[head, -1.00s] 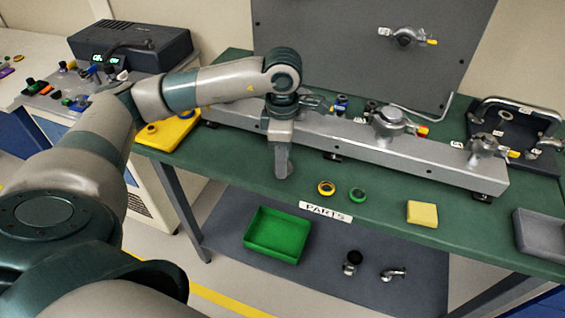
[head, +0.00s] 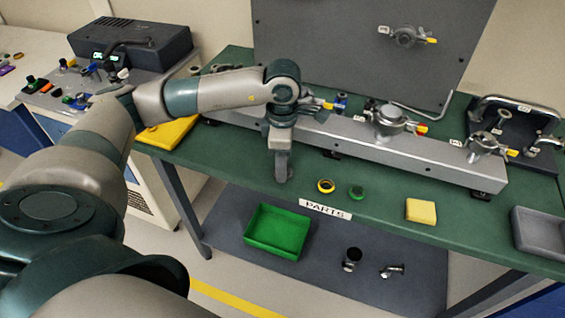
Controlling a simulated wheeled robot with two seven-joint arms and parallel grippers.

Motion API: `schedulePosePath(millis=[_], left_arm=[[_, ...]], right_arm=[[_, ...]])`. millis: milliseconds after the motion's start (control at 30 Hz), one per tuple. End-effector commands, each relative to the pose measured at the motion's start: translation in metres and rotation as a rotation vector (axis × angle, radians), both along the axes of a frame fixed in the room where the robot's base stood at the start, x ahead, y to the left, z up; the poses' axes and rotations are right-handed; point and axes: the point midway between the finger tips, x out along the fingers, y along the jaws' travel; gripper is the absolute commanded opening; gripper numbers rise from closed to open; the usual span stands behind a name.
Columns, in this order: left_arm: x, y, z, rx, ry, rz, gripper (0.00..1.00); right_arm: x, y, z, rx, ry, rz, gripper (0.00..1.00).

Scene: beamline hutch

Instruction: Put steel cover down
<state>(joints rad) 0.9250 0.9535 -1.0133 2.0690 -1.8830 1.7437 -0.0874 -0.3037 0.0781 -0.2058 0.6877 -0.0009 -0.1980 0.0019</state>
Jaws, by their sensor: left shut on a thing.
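My right gripper is not in view.
The metal rail (head: 430,163) carries clamped fittings (head: 388,117). A green bin (head: 275,233) stands on the lower shelf. Bench between rings and block is clear.

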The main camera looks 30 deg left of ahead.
Motion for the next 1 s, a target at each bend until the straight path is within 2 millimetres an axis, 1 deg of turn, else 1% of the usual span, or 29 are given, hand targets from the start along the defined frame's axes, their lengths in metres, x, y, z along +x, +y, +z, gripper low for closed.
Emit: schedulePosePath(millis=[133, 167, 200, 233, 667, 767, 800, 900, 967, 1000], left_arm=[[0.0, 0.0, -0.001, 0.0, 0.0, 0.0, 0.16], [0.0, 0.0, -0.001, 0.0, 0.0, 0.0, 0.46], [0.0, 0.0, 0.0, 0.0, 0.0, 0.0, 0.55], [0.0, 0.0, 0.0, 0.0, 0.0, 0.0, 0.57], [0.0, 0.0, 0.001, 0.0, 0.0, 0.0, 0.57], [0.0, 0.0, 0.003, 0.0, 0.0, 0.0, 0.57], [0.0, 0.0, 0.004, 0.0, -0.001, 0.0, 0.57], [0.001, 0.0, 0.014, -0.002, -0.003, 0.0, 0.57], [0.001, 0.0, 0.021, 0.0, -0.004, -0.001, 0.57], [0.001, 0.0, 0.027, -0.001, -0.004, -0.002, 0.57]], right_arm=[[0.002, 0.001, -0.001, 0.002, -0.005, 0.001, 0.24], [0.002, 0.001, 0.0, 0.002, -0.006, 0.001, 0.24], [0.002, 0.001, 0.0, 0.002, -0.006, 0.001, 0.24], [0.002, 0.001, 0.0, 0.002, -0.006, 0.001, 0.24], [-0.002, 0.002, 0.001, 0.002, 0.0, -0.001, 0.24], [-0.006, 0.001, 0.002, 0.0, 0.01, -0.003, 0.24], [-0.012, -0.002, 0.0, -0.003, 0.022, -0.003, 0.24], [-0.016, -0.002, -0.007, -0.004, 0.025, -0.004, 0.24], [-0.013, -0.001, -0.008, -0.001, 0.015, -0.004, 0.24], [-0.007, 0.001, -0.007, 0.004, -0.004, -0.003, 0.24]])
